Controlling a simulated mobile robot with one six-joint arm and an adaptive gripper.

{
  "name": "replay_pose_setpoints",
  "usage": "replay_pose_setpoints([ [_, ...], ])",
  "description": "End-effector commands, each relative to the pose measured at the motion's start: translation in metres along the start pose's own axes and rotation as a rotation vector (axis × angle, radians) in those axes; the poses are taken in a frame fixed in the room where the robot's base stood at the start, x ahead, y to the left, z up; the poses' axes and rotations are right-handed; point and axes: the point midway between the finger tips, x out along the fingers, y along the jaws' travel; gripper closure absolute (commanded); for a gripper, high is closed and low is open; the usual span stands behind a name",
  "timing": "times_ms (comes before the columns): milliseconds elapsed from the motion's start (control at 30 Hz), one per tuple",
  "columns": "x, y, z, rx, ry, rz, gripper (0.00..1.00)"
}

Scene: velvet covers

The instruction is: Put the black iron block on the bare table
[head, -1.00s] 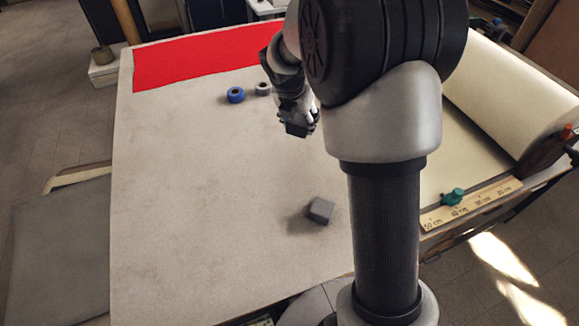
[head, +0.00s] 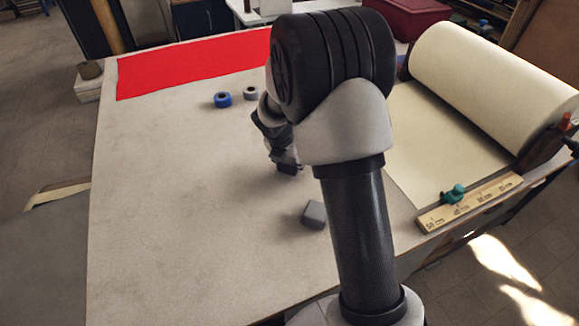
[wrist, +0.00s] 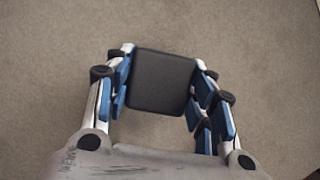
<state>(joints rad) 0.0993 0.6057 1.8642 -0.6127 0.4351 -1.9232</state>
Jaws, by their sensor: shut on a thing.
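The black iron block (wrist: 160,82) is a dark, square-faced block held between the two blue-padded fingers of my gripper (wrist: 160,90) in the wrist view. In the head view my gripper (head: 286,160) points down over the pale table (head: 180,200), with the dark block (head: 288,169) at its fingertips. The block is low over bare tabletop. I cannot tell whether its underside touches the surface. Part of my gripper is hidden behind my arm in the head view.
A grey block (head: 314,214) sits nearer the front, right of my gripper. A paper roll (head: 490,85) and wooden ruler (head: 470,203) are at right. The table's left and middle are clear.

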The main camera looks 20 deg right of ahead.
Motion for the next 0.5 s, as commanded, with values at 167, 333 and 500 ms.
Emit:
replay_pose_setpoints([
  [167, 0.0201, 0.0008, -0.0072, 0.0, -0.003, 0.002, 1.0],
  [333, 0.0184, 0.001, -0.0062, 0.001, -0.004, 0.003, 1.0],
  [500, 0.0205, 0.001, -0.0071, 0.001, -0.004, 0.003, 1.0],
])
